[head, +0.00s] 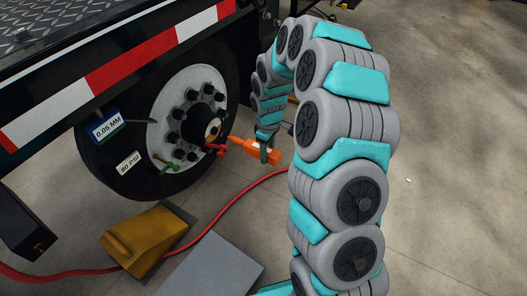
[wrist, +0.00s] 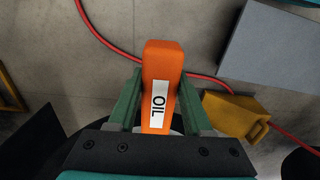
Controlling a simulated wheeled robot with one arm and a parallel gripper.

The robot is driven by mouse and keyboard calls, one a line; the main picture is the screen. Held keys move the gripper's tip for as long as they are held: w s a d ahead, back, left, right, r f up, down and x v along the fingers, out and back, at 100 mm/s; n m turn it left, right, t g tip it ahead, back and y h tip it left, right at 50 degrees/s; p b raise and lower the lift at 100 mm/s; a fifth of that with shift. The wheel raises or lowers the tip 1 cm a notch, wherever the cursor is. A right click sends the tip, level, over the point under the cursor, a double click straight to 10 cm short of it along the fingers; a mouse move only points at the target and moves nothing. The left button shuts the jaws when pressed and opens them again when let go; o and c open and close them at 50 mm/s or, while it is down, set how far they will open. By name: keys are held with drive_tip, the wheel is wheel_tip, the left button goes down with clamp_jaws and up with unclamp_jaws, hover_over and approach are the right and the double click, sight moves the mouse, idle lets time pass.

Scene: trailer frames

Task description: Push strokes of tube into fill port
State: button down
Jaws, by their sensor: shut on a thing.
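My gripper (head: 265,152) is shut on an orange tube (head: 252,149) beside the wheel. In the wrist view the tube (wrist: 162,62), with a white OIL label, sits between the green fingers of my gripper (wrist: 161,95). The tube's narrow nozzle points left towards the wheel hub (head: 207,127). An amber round spot at the hub's centre may be the fill port (head: 213,132). The nozzle tip looks close to it, but I cannot tell whether it is inside. The wrist view hides the tip.
The black tyre (head: 108,152) carries a 0.05 MM tag and an 80 PSI tag. A small red part (head: 221,152) sits below the hub. A yellow chock (head: 147,240), a grey slab (head: 218,268) and a red hose (head: 232,213) lie on the floor. The trailer rail (head: 115,68) hangs above.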

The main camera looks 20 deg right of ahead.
sight(278, 155)
drive_tip(key=shift+s+d+b, duration=0.35)
drive_tip(key=shift+s+d, duration=0.95)
drive_tip(key=shift+s, duration=0.05)
drive_tip(key=shift+f+b, duration=0.1)
drive_tip(key=shift+b, duration=0.25)
